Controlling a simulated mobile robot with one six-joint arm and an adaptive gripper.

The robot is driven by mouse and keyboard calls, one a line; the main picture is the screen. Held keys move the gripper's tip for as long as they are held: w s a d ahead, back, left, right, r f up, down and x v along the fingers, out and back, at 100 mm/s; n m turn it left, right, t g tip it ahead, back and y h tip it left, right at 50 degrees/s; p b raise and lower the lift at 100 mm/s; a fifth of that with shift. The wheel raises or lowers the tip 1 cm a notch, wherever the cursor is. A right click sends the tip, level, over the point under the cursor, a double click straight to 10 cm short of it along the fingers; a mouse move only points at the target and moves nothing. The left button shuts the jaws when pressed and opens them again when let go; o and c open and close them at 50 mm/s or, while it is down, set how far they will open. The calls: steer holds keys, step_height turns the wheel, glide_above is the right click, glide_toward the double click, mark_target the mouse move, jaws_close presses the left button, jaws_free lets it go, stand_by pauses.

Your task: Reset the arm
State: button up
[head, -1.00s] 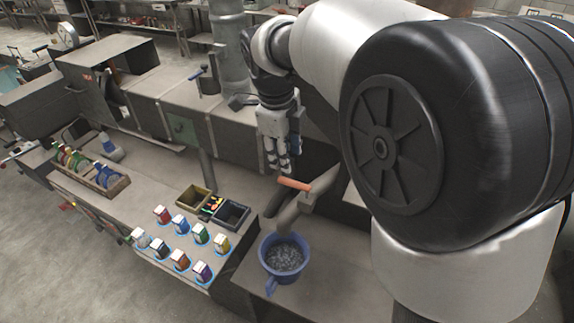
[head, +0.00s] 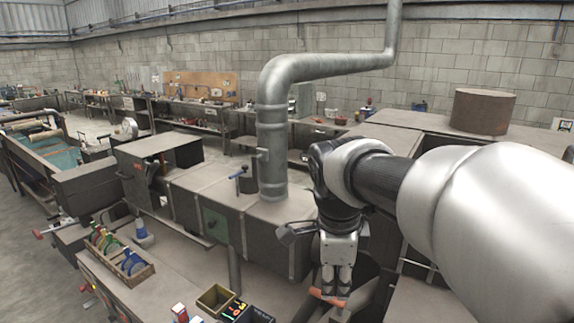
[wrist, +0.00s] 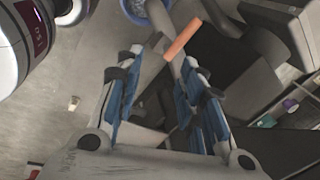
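My arm reaches in from the right in the head view, and my gripper (head: 336,290) hangs down at its end over the workbench area. In the wrist view the two blue-padded fingers of my gripper (wrist: 160,62) stand apart with nothing held between them. An orange bar (head: 326,297) lies just by the fingertips in the head view. In the wrist view the orange bar (wrist: 183,38) shows beyond the fingertips, and I cannot tell how far below them it is.
A thick metal pipe (head: 271,150) rises behind my gripper. A wooden rack of coloured items (head: 122,262) and a small bin (head: 215,299) stand on the bench at left. A blue-rimmed container (wrist: 133,12) shows at the wrist view's top. Open floor lies at far left.

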steer(key=s+d+f+n+t+b, duration=0.1)
steer(key=s+f+n+b, duration=0.4)
steer(key=s+n, duration=0.5)
steer(key=s+d+f+n+t+y+b, duration=0.1)
steer(key=s+d+f+n+b, duration=0.2)
steer(key=s+f+n, duration=0.6)
steer(key=shift+s+d+f+n+b, duration=0.35)
steer(key=shift+s+f+b, duration=0.25)
steer(key=shift+s+b, duration=0.4)
